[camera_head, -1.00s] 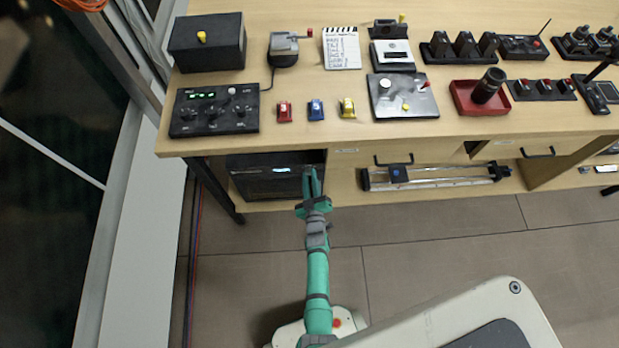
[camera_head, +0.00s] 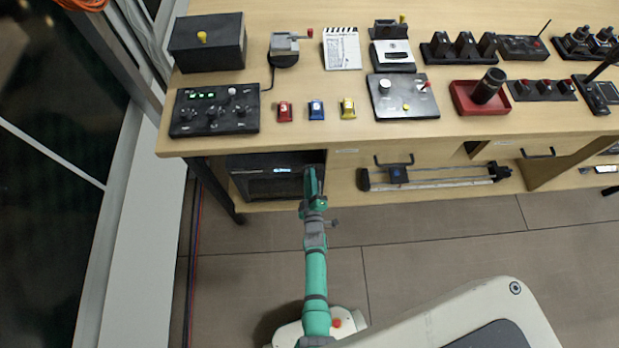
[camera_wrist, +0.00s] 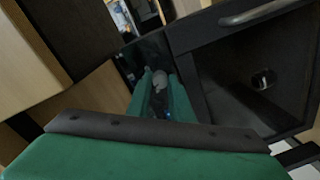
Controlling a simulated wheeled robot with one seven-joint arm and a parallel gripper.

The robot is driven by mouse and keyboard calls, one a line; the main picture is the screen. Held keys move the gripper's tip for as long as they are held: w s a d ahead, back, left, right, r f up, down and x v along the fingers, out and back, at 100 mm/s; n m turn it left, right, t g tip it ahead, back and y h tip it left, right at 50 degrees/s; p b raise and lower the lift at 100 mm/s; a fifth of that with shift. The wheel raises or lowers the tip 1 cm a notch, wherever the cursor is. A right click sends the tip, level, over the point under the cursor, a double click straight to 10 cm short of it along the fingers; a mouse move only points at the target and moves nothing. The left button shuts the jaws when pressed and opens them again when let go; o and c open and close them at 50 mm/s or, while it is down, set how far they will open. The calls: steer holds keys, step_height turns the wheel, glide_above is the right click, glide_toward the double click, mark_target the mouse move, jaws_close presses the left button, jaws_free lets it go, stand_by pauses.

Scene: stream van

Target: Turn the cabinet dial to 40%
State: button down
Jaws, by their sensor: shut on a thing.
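The black cabinet (camera_head: 262,184) stands under the left end of the table, with a small lit display (camera_head: 283,170) too small to read. My gripper (camera_head: 314,178) is at the right side of the cabinet front. In the wrist view the fingers (camera_wrist: 162,92) are shut on a grey round knob, the cabinet dial (camera_wrist: 159,79), set in a dark glossy panel. The fingers hide the dial's sides, and I cannot read its setting. A small blue light (camera_wrist: 168,115) shows near the fingers.
A dark door with a bar handle (camera_wrist: 258,13) fills the right of the wrist view. A rail with a slider (camera_head: 440,174) lies on the lower shelf to the right.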

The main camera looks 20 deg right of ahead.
steer(key=c, duration=1.6)
jaws_free()
steer(key=v, duration=1.1)
steer(key=shift+w, duration=0.1)
steer(key=s+a+r+m+y, duration=0.1)
steer(key=s+a+r+m, duration=0.1)
steer(key=s+a+r, duration=0.5)
steer(key=s+a+r+m+y, duration=0.1)
steer(key=s+a+r+m, duration=0.3)
steer(key=s, duration=0.5)
steer(key=s+a+r+m, duration=0.1)
steer(key=s+r, duration=0.2)
steer(key=r, duration=0.3)
steer(key=s+a+r+m+y, duration=0.1)
steer(key=s+r, duration=0.2)
steer(key=r, duration=0.3)
steer(key=s+a+r+g+y, duration=0.1)
steer(key=s+r, duration=0.1)
steer(key=r, duration=0.5)
steer(key=shift+s+a+m, duration=0.25)
steer(key=shift+s+m, duration=0.15)
